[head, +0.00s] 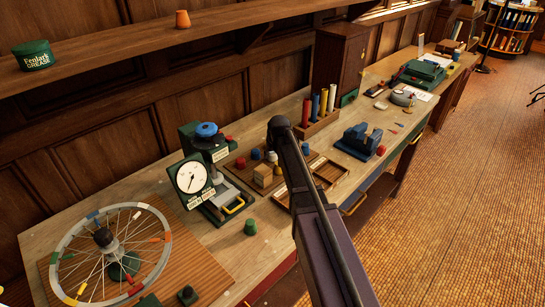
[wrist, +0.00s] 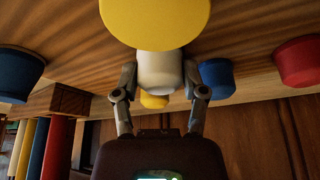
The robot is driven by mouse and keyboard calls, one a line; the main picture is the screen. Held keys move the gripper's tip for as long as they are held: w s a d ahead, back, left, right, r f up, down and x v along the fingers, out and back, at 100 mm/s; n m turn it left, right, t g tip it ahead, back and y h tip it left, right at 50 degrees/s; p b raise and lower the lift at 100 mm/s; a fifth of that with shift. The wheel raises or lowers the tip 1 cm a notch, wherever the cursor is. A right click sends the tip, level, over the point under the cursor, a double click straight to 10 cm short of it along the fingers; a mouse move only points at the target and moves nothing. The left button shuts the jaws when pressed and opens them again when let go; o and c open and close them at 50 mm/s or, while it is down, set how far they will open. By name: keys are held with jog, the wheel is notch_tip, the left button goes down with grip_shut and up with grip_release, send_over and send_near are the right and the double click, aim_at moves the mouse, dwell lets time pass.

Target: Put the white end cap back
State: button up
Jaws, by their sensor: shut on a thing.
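The white end cap (wrist: 160,70) is between the two fingers of my gripper (wrist: 160,82) in the wrist view. The fingers touch it from both sides. A large yellow disc (wrist: 155,20) overlaps the cap's upper part in that view; I cannot tell whether they touch. A rack of coloured tubes (head: 303,130) stands on the bench beyond my arm; red, blue and yellow tubes (wrist: 40,150) also show at the left of the wrist view.
Close around the gripper are a blue cap (wrist: 215,78), a red cap (wrist: 297,60), another blue piece (wrist: 18,75) and a small yellow piece (wrist: 154,101).

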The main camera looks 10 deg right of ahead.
jog(key=shift+f, duration=0.1)
jog(key=o, duration=1.2)
jog(key=shift+o, duration=0.2)
jog(key=p+v, duration=1.1)
jog(key=v, duration=0.1)
dwell(0.7)
jog(key=s+d+f+m+g, duration=0.1)
jog(key=s+g, duration=0.3)
jog(key=s, duration=2.2)
jog(key=shift+d+m+h, duration=0.25)
jog(key=shift+m+h, duration=0.05)
jog(key=shift+m, duration=0.1)
jog(key=shift+c, duration=0.2)
